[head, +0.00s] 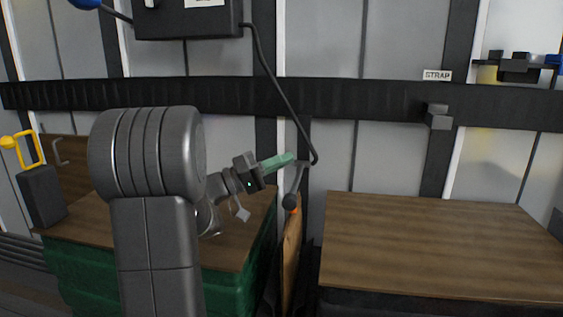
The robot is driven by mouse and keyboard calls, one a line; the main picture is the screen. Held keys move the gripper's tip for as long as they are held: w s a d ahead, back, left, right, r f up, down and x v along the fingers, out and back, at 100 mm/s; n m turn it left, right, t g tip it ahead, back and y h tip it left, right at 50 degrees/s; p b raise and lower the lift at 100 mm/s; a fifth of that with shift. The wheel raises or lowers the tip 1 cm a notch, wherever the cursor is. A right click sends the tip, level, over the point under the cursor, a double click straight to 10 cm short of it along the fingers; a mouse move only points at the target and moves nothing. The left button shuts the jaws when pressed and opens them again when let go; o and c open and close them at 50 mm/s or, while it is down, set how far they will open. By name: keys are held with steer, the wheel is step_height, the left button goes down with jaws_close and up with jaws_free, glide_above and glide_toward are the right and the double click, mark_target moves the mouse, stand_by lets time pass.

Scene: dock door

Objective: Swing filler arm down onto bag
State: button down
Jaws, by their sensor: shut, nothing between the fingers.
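The filler arm (298,180) is a short grey bar that slants down from the end of a black hose at the wall to a dark rounded tip. Below its tip, a narrow brown bag (291,262) stands upright in the gap between the two wood-topped loads, with a small orange spot at its top. I cannot tell whether the tip touches it. My gripper (291,158) has pale green fingers, shut and empty. It points right, beside the upper end of the filler arm; contact is unclear. My own arm hides part of the left load.
A green-sided load with a wooden top (240,250) stands left, and another wooden top (430,240) right, bare. A dark box (188,20) on the wall feeds the hose (262,65). A STRAP label (437,75) and shelf (515,68) are right. A yellow handle (30,150) is left.

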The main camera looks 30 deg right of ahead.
steer(key=p+v, duration=0.1)
steer(key=v, duration=0.6)
steer(key=shift+a, duration=0.25)
steer(key=shift+w+f, duration=0.1)
steer(key=shift+f, duration=0.05)
steer(key=x, duration=0.7)
steer(key=shift+d+r+b, duration=0.25)
steer(key=shift+b, duration=0.15)
